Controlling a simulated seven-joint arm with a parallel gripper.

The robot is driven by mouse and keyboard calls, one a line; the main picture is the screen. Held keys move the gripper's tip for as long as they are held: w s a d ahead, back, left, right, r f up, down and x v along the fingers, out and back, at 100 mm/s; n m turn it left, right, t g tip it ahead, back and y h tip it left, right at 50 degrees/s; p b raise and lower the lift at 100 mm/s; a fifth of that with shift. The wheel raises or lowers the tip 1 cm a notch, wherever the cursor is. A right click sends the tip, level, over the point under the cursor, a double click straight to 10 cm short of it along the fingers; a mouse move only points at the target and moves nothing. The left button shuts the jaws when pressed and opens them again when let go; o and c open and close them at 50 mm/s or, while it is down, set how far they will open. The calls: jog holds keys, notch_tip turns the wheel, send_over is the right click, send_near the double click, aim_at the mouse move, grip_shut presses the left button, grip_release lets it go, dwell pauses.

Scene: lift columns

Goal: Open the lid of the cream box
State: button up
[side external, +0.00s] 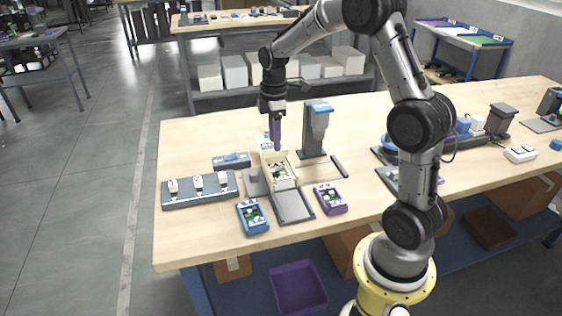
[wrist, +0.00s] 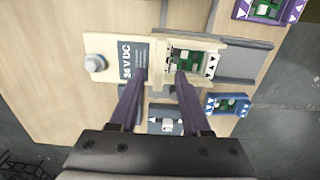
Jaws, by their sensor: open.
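The cream box (side external: 291,180) stands on the wooden bench, and green circuitry shows inside it. In the wrist view the box (wrist: 217,66) is open on top. Part of the lid (side external: 264,140) shows behind my gripper in the side view. My gripper (wrist: 160,78) points down over the lid and box, its two purple fingers apart with nothing between them. Whether a fingertip touches the lid is unclear.
A grey tray (side external: 293,206) lies in front of the box, between a blue box (side external: 252,217) and a purple box (side external: 330,198). A grey switch strip (side external: 190,190) is at left. A dark post device (side external: 315,130) stands close behind at right.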

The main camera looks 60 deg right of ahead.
jog(key=shift+r, duration=1.7)
jog(key=shift+a, duration=0.15)
jog(key=s+a+r+t, duration=0.4)
jog(key=s+a+r, duration=0.4)
jog(key=a+r, duration=0.4)
jog(key=s+a+f+m, duration=0.2)
jog(key=s+m, duration=0.2)
jog(key=s, duration=0.3)
jog(key=s+a+f+m+t, duration=0.1)
jog(key=s+a+f+m, duration=0.1)
jog(key=s+m, duration=0.3)
jog(key=shift+s+f+t, duration=0.15)
jog(key=shift+s+t, duration=0.15)
jog(key=shift+s, duration=0.7)
